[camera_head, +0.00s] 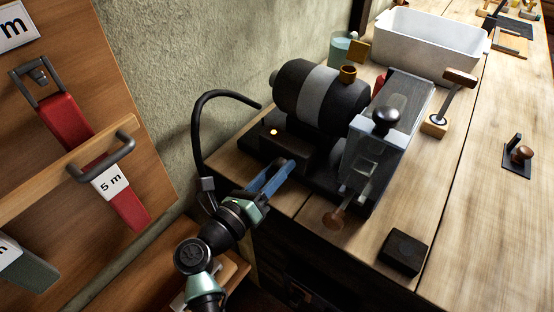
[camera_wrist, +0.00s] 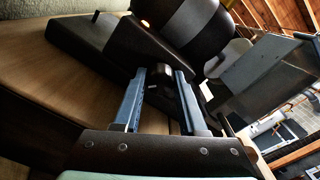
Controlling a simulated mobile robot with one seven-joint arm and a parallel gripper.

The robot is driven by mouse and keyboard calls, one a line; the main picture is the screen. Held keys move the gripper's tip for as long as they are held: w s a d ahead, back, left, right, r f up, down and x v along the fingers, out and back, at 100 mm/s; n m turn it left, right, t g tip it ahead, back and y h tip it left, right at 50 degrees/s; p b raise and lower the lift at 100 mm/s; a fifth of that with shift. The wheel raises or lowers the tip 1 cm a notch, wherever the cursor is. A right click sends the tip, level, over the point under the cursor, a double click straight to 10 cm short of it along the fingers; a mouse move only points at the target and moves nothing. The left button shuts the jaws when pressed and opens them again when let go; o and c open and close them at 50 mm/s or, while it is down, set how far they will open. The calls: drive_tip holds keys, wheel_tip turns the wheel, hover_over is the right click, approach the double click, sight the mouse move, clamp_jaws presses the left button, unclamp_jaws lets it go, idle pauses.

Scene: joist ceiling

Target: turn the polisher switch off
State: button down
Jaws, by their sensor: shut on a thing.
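The polisher (camera_head: 318,95), a black drum with a grey band, stands on the bench at the wall. Its black control box (camera_head: 284,148) has a lit orange lamp (camera_head: 273,131), which also glows in the wrist view (camera_wrist: 146,24). My gripper (camera_head: 280,167) reaches the front of this box with its blue fingers. In the wrist view, the fingers of my gripper (camera_wrist: 160,76) are on either side of a small dark switch (camera_wrist: 158,93) and shut on it. The fingers partly hide the switch, and its exact position cannot be told.
A clear guard box with a black knob (camera_head: 386,118) stands right of the control box. A black cable (camera_head: 197,130) loops at the left. A black block (camera_head: 403,252) lies near the front edge. A white tub (camera_head: 428,45) stands behind.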

drive_tip(key=n+p, duration=0.4)
drive_tip(key=shift+r+n, duration=0.2)
drive_tip(key=shift+n, duration=0.1)
drive_tip(key=shift+f+n+p, duration=0.1)
drive_tip(key=shift+n+p, duration=1.15)
drive_tip(key=shift+n, duration=0.45)
drive_tip(key=shift+f, duration=0.1)
drive_tip(key=shift+c, duration=2.3)
unclamp_jaws()
drive_tip(key=shift+s, duration=0.1)
drive_tip(key=b+v, duration=0.1)
drive_tip(key=v, duration=1.2)
